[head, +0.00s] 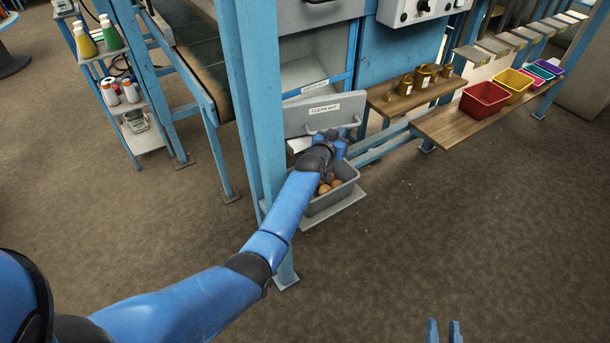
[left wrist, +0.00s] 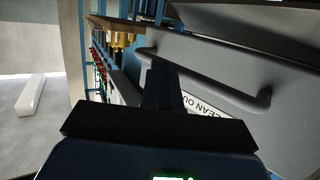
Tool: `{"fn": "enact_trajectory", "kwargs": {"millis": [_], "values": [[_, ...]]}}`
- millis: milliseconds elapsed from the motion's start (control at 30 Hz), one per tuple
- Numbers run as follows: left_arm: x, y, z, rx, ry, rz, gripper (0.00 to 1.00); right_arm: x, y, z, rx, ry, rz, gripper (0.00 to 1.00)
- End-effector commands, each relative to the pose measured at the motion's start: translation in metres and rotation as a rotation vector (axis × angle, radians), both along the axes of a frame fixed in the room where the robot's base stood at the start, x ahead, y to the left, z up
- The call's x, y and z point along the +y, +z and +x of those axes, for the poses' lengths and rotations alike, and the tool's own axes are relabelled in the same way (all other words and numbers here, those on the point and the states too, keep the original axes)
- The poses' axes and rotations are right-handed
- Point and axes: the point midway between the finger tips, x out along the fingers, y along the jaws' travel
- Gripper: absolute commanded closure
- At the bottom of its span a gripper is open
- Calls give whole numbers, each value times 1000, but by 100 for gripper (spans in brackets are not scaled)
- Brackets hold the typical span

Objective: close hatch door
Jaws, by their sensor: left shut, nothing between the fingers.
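My left gripper (head: 338,140) is at the door's lower edge, shut and empty. The left wrist view shows the door's grey face (left wrist: 230,60), its bar handle (left wrist: 262,100) and part of the label, close beside the dark fingers (left wrist: 162,88). I cannot tell whether they touch it. My right gripper (head: 445,331) shows only its two fingertips at the bottom edge, apart and empty.
A grey bin (head: 342,187) with brown round items sits under the door. A blue post (head: 262,110) stands left of it, close to my left arm. The floor in front is clear.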

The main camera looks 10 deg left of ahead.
Motion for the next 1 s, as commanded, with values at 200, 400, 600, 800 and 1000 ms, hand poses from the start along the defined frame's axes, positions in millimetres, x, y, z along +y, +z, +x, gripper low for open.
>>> {"fn": "enact_trajectory", "kwargs": {"millis": [200,400,600,800,1000], "values": [[2,-6,22,-2,0,-2,100,0,-41,0,0,0,0,66],[6,-5,36,0,1,0,100,0,-63,0,0,0,0,66],[8,-2,44,-1,1,0,100,0,-73,0,0,0,0,66],[9,0,46,1,0,0,100,0,-75,0,0,0,0,66],[9,0,46,1,0,0,100,0,-74,0,0,0,0,66]]}}
